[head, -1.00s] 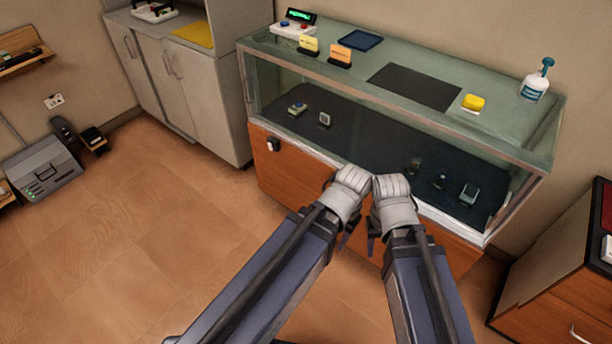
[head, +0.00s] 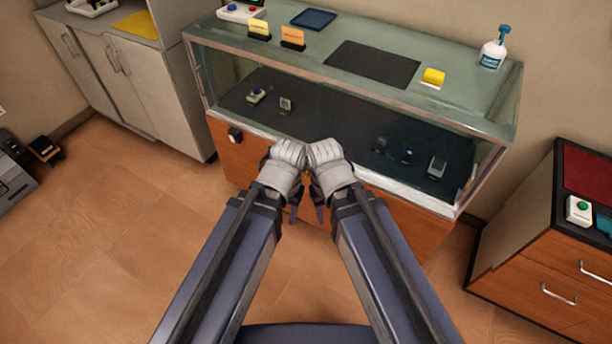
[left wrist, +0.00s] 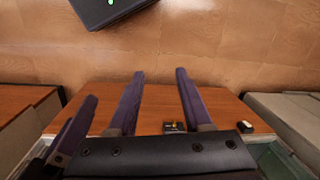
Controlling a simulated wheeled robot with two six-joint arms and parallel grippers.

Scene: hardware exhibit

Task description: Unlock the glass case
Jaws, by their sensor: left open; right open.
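The glass case (head: 486,128) has a glass top and front over a wooden lower front, with several small items on its dark floor. A small black and white fitting (head: 235,134), possibly the lock, sits on the wooden front near its left end. A similar fitting shows in the left wrist view (left wrist: 255,113). My left gripper (head: 294,213) and right gripper (head: 320,213) hang side by side before the case's front, pointing down.
On the case top are a dark mat (head: 373,64), a yellow block (head: 433,77), card stands (head: 292,38), a blue tray (head: 313,19) and a spray bottle (head: 493,50). A drawer cabinet (head: 540,275) with a green-button box (head: 579,210) stands right. The left floor is open.

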